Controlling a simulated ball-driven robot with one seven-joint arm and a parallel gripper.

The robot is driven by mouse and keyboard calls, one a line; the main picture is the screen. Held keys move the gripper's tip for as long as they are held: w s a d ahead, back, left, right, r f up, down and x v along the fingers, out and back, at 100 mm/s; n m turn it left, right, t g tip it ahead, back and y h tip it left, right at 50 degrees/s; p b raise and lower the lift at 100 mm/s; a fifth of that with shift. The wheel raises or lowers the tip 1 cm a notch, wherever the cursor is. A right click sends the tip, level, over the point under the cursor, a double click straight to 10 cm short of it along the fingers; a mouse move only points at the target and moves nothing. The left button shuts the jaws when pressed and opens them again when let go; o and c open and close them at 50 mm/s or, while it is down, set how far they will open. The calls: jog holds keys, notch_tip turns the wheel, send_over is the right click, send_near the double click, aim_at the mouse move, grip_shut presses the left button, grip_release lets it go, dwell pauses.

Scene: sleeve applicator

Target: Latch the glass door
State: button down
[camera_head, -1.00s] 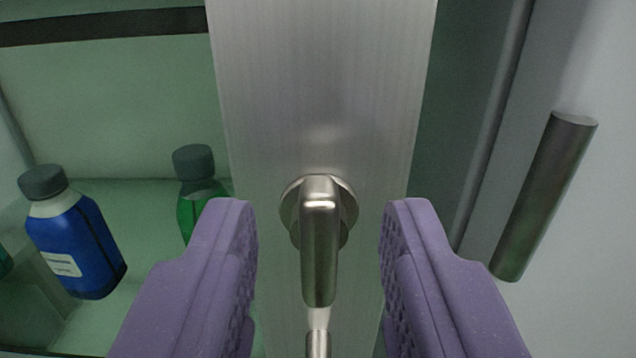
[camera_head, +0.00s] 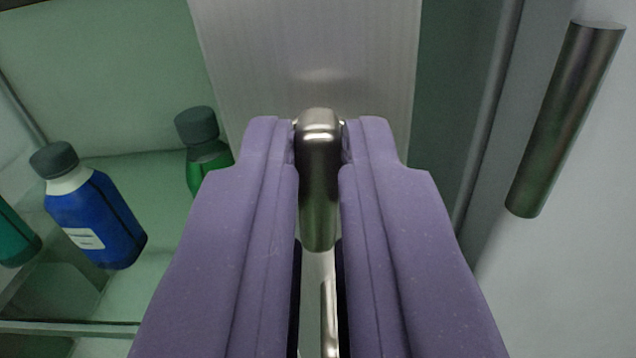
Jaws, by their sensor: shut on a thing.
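The glass door's metal frame (camera_head: 305,50) is a wide brushed strip running up the middle of the view. A shiny metal latch handle (camera_head: 318,190) sits on it and points downward. My gripper (camera_head: 319,150) has purple fingers shut on the handle, one on each side, near its upper end. The handle's round base is mostly hidden behind the fingertips. Below it, a thin metal piece (camera_head: 328,310) shows between the fingers.
Behind the greenish glass at left, a blue bottle (camera_head: 95,215) and a green bottle (camera_head: 205,155) stand on a shelf; a teal one (camera_head: 15,238) is cut off at the left edge. At right, a dark cylindrical bar handle (camera_head: 567,115) stands out from a pale panel (camera_head: 580,270).

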jog(key=shift+d+f+m+b, duration=0.2)
jog(key=shift+m+b, duration=2.45)
jog(key=shift+m, duration=0.15)
jog(key=shift+d+f+m+b, duration=0.15)
jog(key=shift+f+m+b, duration=0.1)
jog(key=shift+m+b, duration=2.5)
jog(key=shift+d+f+m+b, duration=0.2)
jog(key=shift+m+b, duration=2.35)
jog(key=shift+m, duration=0.3)
jog(key=c, duration=1.2)
grip_release()
jog(key=shift+o, duration=0.2)
jog(key=shift+s, duration=0.1)
